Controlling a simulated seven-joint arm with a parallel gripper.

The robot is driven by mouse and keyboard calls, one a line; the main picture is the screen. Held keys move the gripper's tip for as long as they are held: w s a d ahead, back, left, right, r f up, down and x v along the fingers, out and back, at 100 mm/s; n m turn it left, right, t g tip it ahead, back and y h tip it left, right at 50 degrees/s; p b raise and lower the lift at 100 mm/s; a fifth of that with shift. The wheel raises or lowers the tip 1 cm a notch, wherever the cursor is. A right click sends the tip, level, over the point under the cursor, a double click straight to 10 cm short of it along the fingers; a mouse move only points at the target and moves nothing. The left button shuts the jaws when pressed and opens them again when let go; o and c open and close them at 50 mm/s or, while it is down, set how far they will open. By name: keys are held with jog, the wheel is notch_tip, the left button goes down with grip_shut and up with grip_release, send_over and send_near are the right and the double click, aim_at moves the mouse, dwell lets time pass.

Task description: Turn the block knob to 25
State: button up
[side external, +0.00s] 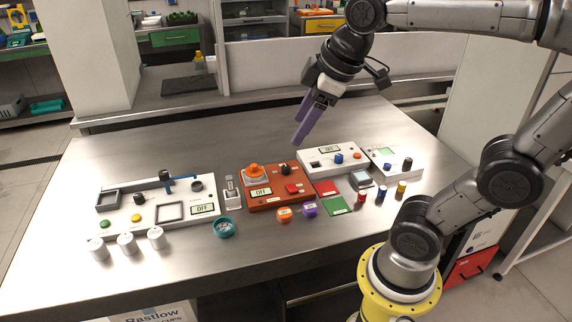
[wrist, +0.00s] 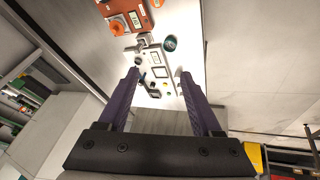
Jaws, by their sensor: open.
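A white unit (side external: 312,164) at the back right of the bench has a dark recess (side external: 322,162), a small display and a blue knob (side external: 338,158). An orange-red unit (side external: 267,202) left of it has a display reading OFF, a black knob (side external: 285,169) and an orange round top (side external: 255,170). A white unit (side external: 400,170) at the right has a greenish display and a black knob (side external: 407,163). No label naming the block knob is readable. My gripper (side external: 297,133) is open and empty, above the units, touching none. Its purple fingers are apart in the wrist view (wrist: 159,77).
A long white panel (side external: 160,196) with a blue lever and an OFF display lies at the left. White jars (side external: 127,243), a teal dish (side external: 224,227), coloured pieces and several small cylinders stand along the front.

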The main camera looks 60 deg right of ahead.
jog(key=w+d+n+g, duration=0.1)
jog(key=w+d+g, duration=0.1)
jog(key=w+d, duration=0.55)
jog(key=m+g, duration=0.2)
jog(key=g, duration=0.1)
send_over(286, 166)
notch_tip(286, 166, down, 17)
notch_tip(286, 166, down, 13)
jog(key=shift+f, duration=0.1)
jog(key=shift+c, duration=0.3)
grip_shut()
